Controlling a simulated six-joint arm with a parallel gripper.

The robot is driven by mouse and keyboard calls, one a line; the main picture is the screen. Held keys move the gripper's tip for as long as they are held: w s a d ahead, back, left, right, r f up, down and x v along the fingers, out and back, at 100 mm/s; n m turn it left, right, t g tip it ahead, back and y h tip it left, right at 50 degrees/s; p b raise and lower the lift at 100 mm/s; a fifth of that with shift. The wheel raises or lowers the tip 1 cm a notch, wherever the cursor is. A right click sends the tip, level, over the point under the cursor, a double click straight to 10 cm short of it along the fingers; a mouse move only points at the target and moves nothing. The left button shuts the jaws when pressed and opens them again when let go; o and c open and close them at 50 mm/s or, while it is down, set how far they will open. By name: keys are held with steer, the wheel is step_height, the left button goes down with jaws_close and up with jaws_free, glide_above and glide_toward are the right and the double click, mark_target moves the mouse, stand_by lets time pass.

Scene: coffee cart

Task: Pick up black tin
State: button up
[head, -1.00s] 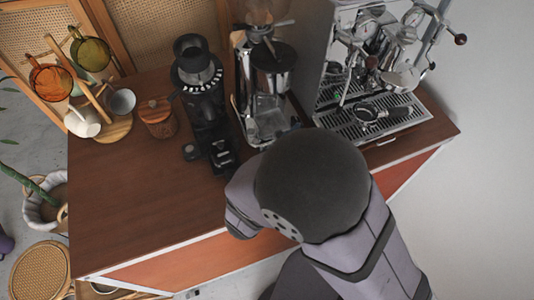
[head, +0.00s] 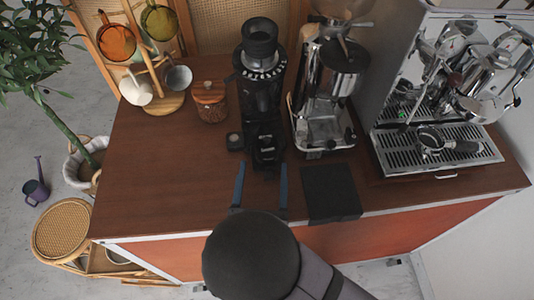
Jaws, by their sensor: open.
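A small dark round object (head: 235,141), which looks like the black tin, sits on the wooden counter at the left foot of the black grinder. Its details are too small to tell. My gripper (head: 261,186) is near the counter's front edge, with two blue fingers spread wide apart and nothing between them. The fingers point toward the grinder. The small dark object is beyond the left fingertip, apart from it.
The black grinder (head: 262,95) stands straight ahead of my gripper. A lidded wooden jar (head: 210,101) and a mug rack (head: 160,70) are to the left. A chrome grinder (head: 325,100), an espresso machine (head: 440,110) and a black mat (head: 331,192) are to the right. The left counter is clear.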

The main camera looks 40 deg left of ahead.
mark_target(266, 158)
steer(key=shift+w+a+r, duration=0.15)
steer(key=shift+w+a, duration=0.1)
steer(key=shift+w, duration=0.2)
steer(key=shift+w+a+p, duration=0.35)
steer(key=shift+w+p, duration=0.05)
steer(key=shift+w, duration=0.1)
steer(key=shift+w+a+r+p, duration=0.15)
steer(key=shift+w+p, duration=0.25)
steer(key=p+x, duration=0.1)
steer(key=x, duration=0.2)
steer(key=shift+w+r+p, duration=0.1)
steer(key=shift+w+p, duration=0.05)
steer(key=shift+p, duration=0.2)
steer(key=shift+w+a, duration=0.25)
steer(key=shift+w, duration=0.2)
steer(key=shift+c, duration=0.3)
steer(key=c, duration=1.2)
